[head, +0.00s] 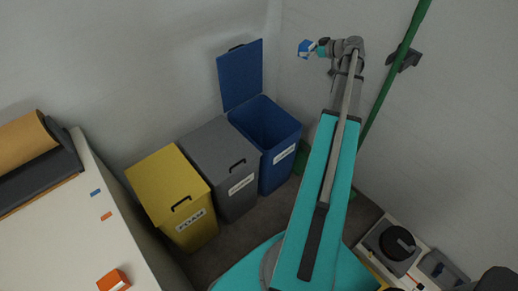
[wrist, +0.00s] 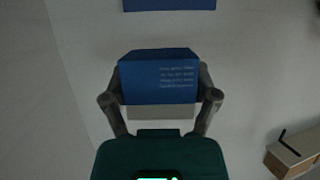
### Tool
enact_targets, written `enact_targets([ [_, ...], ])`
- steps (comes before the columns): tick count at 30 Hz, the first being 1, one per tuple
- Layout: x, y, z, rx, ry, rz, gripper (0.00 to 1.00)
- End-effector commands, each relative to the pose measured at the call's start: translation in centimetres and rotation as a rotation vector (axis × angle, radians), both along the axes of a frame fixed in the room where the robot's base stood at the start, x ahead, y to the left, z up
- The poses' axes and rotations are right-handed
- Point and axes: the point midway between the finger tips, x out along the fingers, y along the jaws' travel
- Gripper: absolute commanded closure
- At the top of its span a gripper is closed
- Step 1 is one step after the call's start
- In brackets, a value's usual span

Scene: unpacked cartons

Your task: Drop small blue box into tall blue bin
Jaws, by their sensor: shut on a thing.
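The small blue box (head: 305,48) has a white part and is held in the air by my gripper (head: 316,49). In the wrist view the box (wrist: 158,75) sits between the two grey fingers of my gripper (wrist: 160,92), its printed face showing. The tall blue bin (head: 283,160) stands by the back corner with its blue lid (head: 240,76) raised and its top open. In the head view, my gripper and the box are above and to the right of the raised lid, apart from it. The bin's floor is hidden.
A closed grey bin (head: 235,193) and a closed yellow bin (head: 190,227) stand left of the blue bin. A white table (head: 70,230) bears an orange box (head: 113,281). A green pole (head: 384,92) rises right of my arm. A blue edge (wrist: 170,5) shows in the wrist view.

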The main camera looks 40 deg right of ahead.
Motion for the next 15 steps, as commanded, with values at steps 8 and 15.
enact_targets([
  [8, 0.01, -0.02, 0.0, 0.0, 0.0, 0.0, 0.57],
  [15, 0.25, 0.2, 0.0, 0.0, 0.0, 0.004, 0.57],
])
